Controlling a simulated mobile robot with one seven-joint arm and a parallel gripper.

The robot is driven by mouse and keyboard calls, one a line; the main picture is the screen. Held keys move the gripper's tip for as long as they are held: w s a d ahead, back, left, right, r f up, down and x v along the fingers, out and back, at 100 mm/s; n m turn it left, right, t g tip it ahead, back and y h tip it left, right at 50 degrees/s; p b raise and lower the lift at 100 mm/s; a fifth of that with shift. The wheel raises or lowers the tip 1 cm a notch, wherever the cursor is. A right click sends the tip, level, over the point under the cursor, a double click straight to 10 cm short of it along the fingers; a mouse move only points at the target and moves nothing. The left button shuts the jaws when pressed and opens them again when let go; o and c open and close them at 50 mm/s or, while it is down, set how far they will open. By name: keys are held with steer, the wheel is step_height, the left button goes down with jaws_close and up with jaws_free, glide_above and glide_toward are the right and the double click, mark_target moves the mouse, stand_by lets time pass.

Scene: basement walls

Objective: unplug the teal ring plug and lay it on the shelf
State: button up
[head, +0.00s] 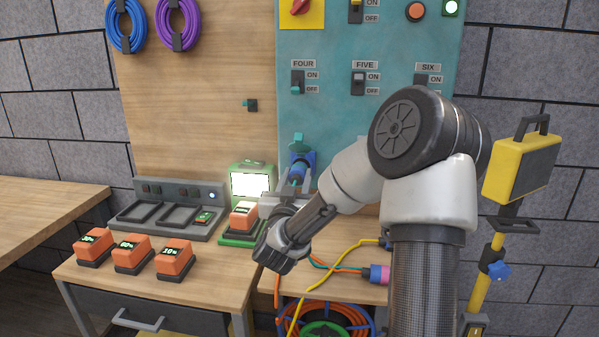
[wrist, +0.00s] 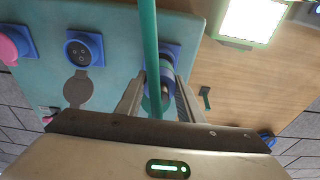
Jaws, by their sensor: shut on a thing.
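The teal-marked plug (wrist: 167,72) sits at a blue wall socket (wrist: 172,52) on the teal panel, with a teal cable running past it in the wrist view. In the head view the blue socket (head: 302,160) and teal plug part (head: 293,173) are on the panel's lower left, partly hidden by my gripper. My gripper (head: 287,195) is shut on the plug; its two fingers flank it in the wrist view (wrist: 163,88). The plug appears still at the socket; its pins are hidden. A wooden shelf (head: 345,289) lies below the panel.
A pink-and-blue connector (head: 379,274) and orange, teal and yellow cables lie on the shelf. Several orange batteries (head: 132,253) sit on the bench. A yellow lamp (head: 522,168) is at right.

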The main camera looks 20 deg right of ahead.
mark_target(295, 180)
steer(key=shift+r+v, duration=0.15)
steer(key=shift+v, duration=1)
steer(key=shift+r+v, duration=0.2)
steer(key=shift+v, duration=0.95)
